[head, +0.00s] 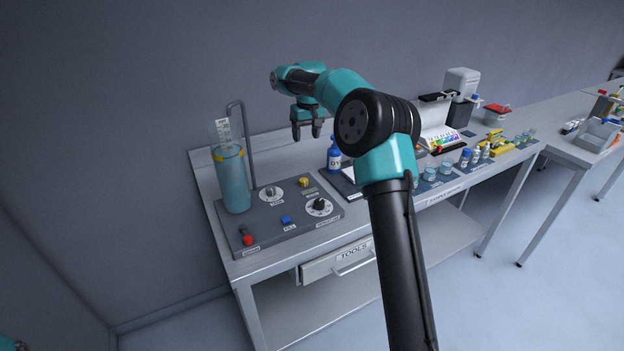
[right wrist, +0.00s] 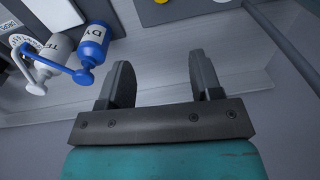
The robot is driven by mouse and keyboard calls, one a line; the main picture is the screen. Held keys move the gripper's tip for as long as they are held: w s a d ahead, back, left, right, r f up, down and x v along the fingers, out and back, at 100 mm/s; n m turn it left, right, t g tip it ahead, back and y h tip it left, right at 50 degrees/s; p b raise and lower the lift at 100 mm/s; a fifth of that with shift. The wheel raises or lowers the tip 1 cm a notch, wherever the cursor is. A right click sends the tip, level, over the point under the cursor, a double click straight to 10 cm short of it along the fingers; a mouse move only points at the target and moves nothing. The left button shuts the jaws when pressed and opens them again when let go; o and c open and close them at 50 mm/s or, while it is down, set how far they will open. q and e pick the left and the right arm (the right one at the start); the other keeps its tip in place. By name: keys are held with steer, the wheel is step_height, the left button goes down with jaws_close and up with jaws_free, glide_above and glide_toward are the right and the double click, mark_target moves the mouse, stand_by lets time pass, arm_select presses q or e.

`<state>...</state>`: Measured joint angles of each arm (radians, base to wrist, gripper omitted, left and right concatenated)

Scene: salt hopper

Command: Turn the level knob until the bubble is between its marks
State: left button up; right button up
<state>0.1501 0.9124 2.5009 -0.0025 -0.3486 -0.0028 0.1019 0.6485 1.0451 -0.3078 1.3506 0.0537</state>
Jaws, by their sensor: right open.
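The grey control panel (head: 262,219) lies on the left of the bench. It carries a yellow knob (head: 303,182) with a small narrow window (head: 310,191) just in front of it; a bubble and its marks are too small to make out. A silver knob (head: 270,192) and a black dial with a white ring (head: 319,207) are also on it. My right gripper (head: 306,132) hangs open and empty above the back of the bench, clear of the panel. In the right wrist view its fingers (right wrist: 160,75) are apart, with a yellow piece at the top edge. My left gripper is out of view.
A tall clear cylinder (head: 234,182) and a bent pipe (head: 244,130) stand at the panel's back left. A blue bottle (head: 334,155) stands right of the panel; it also shows in the right wrist view (right wrist: 92,45). A blue button (head: 286,220) and red knob (head: 247,240) are at the panel's front.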

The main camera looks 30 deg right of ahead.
mark_target(304, 180)
steer(key=shift+s+a+r+g, duration=0.1)
steer(key=shift+a+r+g, duration=0.25)
steer(key=shift+a, duration=0.3)
steer(key=shift+f, duration=0.1)
step_height(304, 180, down, 17)
steer(key=shift+f, duration=0.2)
stand_by(0.3)
steer(key=shift+c, duration=0.4)
steer(key=c, duration=0.8)
steer(key=shift+c, duration=0.2)
